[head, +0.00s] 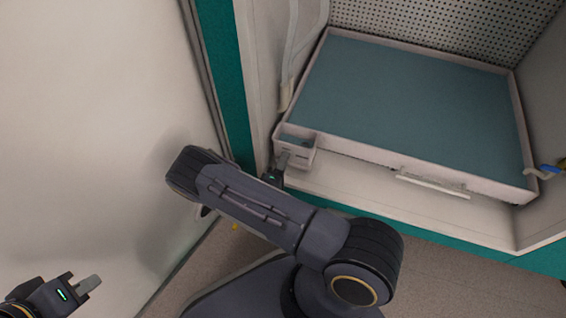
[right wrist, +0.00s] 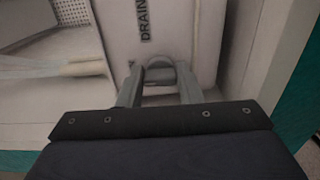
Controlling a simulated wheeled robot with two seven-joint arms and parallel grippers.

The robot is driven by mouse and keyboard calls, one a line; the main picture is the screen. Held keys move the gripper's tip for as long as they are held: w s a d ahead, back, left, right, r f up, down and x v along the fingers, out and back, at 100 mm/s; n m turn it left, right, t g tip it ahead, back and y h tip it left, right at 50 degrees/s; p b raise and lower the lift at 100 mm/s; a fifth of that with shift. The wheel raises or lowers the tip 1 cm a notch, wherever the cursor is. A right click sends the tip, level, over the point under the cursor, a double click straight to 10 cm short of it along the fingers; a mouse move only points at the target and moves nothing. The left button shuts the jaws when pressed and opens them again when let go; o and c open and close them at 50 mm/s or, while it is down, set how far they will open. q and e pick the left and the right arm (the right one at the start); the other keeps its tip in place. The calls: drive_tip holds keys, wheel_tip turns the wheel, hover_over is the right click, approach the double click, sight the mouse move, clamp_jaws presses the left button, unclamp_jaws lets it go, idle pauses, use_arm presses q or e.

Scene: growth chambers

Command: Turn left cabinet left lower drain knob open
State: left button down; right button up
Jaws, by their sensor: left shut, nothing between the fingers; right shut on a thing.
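The drain knob (right wrist: 160,74) is a grey rounded piece on the white face of a small box, below the letters DRAIN (right wrist: 144,20). My right gripper (right wrist: 158,90) is shut on it, with one finger on each side. In the head view the box (head: 304,157) sits at the left front corner of a tray, and my right gripper (head: 282,161) reaches its front; the knob is hidden there by my gripper and arm. How far the knob is turned I cannot tell. My left gripper (head: 90,284) is shut and empty at the lower left, away from the cabinet.
The white-rimmed tray (head: 415,165) with a blue-grey surface fills the cabinet shelf and has a front handle (head: 432,186). A blue-handled valve (head: 547,170) is at its right. A pale hose (head: 287,95) hangs at the left wall. A large white panel (head: 90,130) stands on the left.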

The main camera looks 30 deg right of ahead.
idle(0.5)
drive_tip(key=o, duration=1)
drive_tip(key=p+v, duration=0.2)
drive_tip(key=v, duration=0.5)
drive_tip(key=shift+s+a, duration=0.25)
drive_tip(key=shift+s, duration=0.05)
